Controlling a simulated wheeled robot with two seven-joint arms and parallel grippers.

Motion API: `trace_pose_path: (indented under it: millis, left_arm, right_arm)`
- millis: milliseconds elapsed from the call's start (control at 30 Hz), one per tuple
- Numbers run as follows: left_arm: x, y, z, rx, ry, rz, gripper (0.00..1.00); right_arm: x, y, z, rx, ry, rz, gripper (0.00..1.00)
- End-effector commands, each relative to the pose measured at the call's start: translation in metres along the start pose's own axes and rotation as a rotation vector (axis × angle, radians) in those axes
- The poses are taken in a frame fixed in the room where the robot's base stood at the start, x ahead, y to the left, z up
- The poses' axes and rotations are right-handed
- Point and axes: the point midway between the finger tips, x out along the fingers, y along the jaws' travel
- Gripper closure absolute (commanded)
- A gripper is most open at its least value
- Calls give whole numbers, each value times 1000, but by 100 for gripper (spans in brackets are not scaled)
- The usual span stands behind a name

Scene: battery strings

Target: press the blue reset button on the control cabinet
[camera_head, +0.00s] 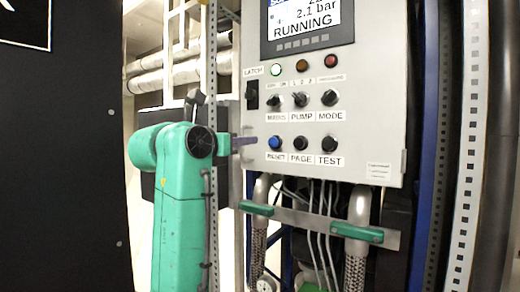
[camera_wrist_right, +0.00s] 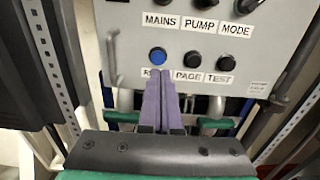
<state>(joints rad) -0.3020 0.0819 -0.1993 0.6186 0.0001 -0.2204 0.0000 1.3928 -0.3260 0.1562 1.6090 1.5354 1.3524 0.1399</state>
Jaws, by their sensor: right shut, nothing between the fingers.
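The grey control cabinet (camera_head: 385,130) fills the upper right of the head view. Its blue button (camera_head: 274,142), above the label RESET, is leftmost in the bottom row. My right gripper (camera_head: 254,140) is just left of the blue button in the head view, fingers pointing at it. In the wrist view the shut purple fingers (camera_wrist_right: 163,73) lie side by side, empty, with tips just below the blue button (camera_wrist_right: 157,55) and over part of its label. I cannot tell whether the tips touch the panel. My left gripper is in neither view.
Black PAGE (camera_head: 300,143) and TEST (camera_head: 329,143) buttons sit right of the blue one. Rotary knobs (camera_head: 301,99) are above, and a black LATCH switch (camera_head: 252,95) is at upper left. The screen (camera_head: 307,22) reads RUNNING. Hoses (camera_head: 357,215) hang below.

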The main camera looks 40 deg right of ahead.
Motion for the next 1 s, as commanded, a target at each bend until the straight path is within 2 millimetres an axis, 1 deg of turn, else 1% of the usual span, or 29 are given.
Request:
trace_pose_path:
  millis: [33, 133, 200, 333, 867, 967, 1000]
  left_arm:
    - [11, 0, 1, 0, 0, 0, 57]
    - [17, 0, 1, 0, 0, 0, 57]
    - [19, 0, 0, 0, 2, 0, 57]
    - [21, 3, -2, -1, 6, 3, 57]
    - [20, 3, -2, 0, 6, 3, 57]
    - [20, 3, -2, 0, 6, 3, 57]
    - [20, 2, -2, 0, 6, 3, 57]
  right_arm:
    - [-12, 1, -6, 0, 2, 3, 100]
    - [-32, 0, -4, 0, 1, 1, 100]
    - [-43, 0, -3, -1, 1, 1, 100]
    - [-52, 0, -1, 0, 1, -2, 100]
    - [-51, 0, 0, -5, -4, -5, 100]
    - [-39, -1, -6, -61, -96, -57, 100]
    - [-31, -2, -8, -111, -177, -98, 100]
